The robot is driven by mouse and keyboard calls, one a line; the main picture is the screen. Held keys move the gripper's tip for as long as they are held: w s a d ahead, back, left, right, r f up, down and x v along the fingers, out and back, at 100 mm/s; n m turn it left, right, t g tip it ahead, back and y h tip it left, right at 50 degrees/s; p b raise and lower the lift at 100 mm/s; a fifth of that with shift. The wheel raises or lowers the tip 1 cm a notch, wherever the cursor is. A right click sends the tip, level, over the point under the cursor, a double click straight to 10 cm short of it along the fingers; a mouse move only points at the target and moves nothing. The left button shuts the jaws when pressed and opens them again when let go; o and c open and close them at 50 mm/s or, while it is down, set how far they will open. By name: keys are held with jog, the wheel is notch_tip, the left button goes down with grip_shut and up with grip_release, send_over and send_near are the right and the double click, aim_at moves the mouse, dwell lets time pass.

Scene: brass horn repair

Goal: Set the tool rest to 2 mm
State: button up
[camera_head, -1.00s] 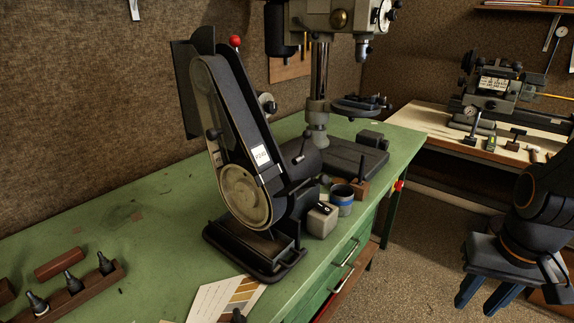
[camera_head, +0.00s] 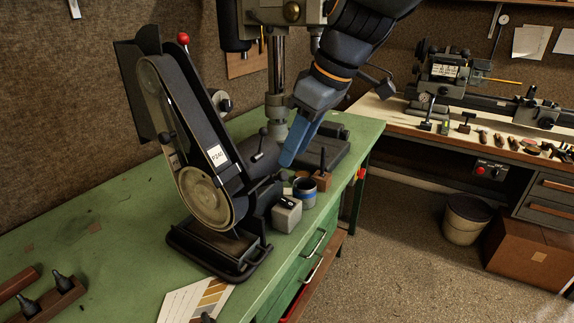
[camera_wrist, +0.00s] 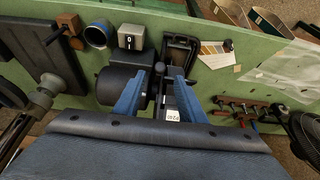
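The black belt grinder (camera_head: 190,150) stands on the green bench, its belt arm tilted, with a P240 label (camera_head: 216,155) on its side. A dark base tray (camera_head: 215,255) lies under its lower wheel; it shows in the wrist view (camera_wrist: 181,52). I cannot clearly pick out the tool rest or its gap to the belt. A black lever (camera_head: 259,144) sticks out from the grinder's side. My gripper (camera_head: 286,160) is above the grinder's motor side. In the wrist view my gripper (camera_wrist: 160,80) has its blue fingers apart, with nothing held between them.
A grey switch box (camera_head: 287,213) and a blue-banded cup (camera_head: 304,192) stand beside the grinder. A wooden block with a black pin (camera_head: 322,178) is behind them. A drill press column (camera_head: 277,80) rises further back. Sample strips (camera_head: 200,300) lie at the front edge.

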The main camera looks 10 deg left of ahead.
aim_at(284, 174)
jog(key=p+x, duration=0.1)
jog(key=x, duration=0.5)
grip_shut()
